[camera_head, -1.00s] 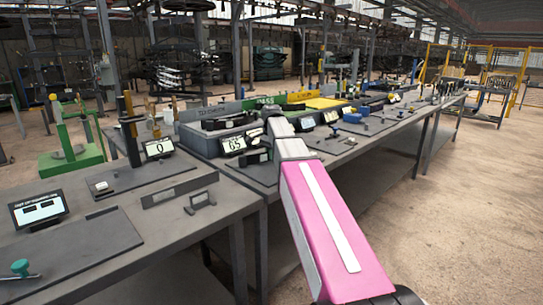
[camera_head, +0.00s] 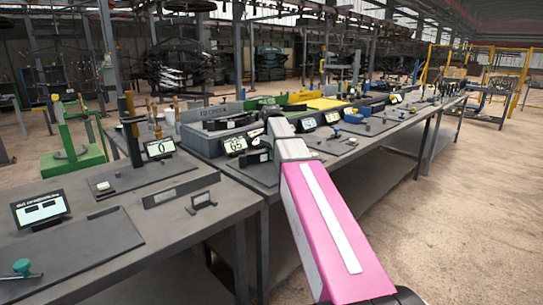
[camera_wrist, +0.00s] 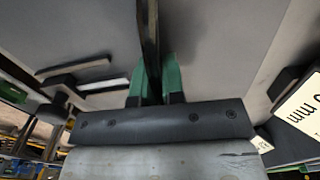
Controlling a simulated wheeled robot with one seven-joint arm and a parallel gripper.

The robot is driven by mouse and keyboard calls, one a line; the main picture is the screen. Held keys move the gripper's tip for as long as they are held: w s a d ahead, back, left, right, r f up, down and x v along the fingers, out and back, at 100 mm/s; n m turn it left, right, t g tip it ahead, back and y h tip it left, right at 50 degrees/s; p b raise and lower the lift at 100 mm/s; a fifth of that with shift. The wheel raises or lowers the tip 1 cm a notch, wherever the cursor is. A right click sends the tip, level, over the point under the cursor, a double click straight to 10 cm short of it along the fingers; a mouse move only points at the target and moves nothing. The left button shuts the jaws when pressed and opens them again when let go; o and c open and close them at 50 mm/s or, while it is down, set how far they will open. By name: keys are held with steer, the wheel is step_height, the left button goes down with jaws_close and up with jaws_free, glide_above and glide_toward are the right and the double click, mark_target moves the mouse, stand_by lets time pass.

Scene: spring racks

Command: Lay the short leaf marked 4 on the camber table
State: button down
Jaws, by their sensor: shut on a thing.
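My gripper (camera_wrist: 155,82) shows in the wrist view with green fingertips, shut on a dark narrow bar, the leaf (camera_wrist: 150,35), which stretches away toward the top of the picture. No number on it is readable. In the head view my pink arm reaches over the bench, and its grey wrist hides the fingers and most of the leaf. A display reading 65 (camera_head: 235,145) stands just left of my wrist. I cannot tell which fixture is the camber table.
A display reading 0 (camera_head: 159,149) stands beside a dark post. A grey labelled bin (camera_head: 207,113) and green and yellow bins stand at the back of the bench. A small bracket (camera_head: 201,202) sits near the front edge. Open floor (camera_head: 440,210) lies to the right.

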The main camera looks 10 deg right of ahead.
steer(key=shift+f, duration=0.15)
stand_by(0.3)
steer(key=c, duration=0.7)
jaws_free()
steer(key=shift+o, duration=0.2)
steer(key=shift+r, duration=4)
